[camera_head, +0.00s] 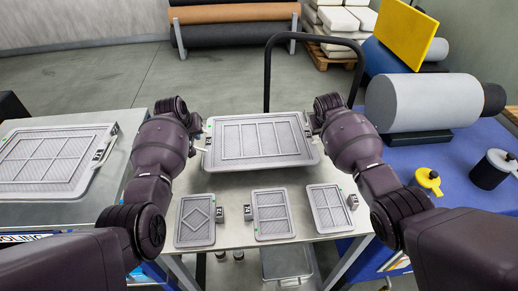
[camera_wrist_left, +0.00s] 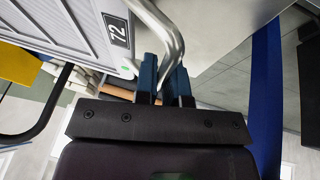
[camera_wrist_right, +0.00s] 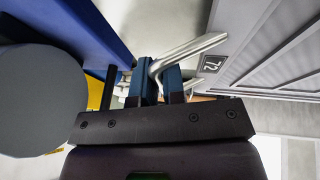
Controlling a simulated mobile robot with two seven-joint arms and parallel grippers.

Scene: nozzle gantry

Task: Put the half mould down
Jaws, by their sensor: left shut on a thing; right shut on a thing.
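The half mould (camera_head: 258,138) is a grey ribbed panel with a raised rim and a bar handle at each end. It is level over the rear of the pale cart top (camera_head: 240,181); I cannot tell whether it touches. My left gripper (camera_head: 204,143) is shut on its left handle, which crosses between the blue fingers in the left wrist view (camera_wrist_left: 165,76). My right gripper (camera_head: 314,130) is shut on the right handle, also seen in the right wrist view (camera_wrist_right: 160,82). A "72" plate (camera_wrist_left: 116,30) shows on the mould's end.
Three small mould plates (camera_head: 196,220) lie in a row along the cart's front. A larger panel (camera_head: 50,162) lies on the left table. A black cart push bar (camera_head: 268,75) rises behind the mould. A blue table (camera_head: 450,150) at right holds a grey cylinder and pots.

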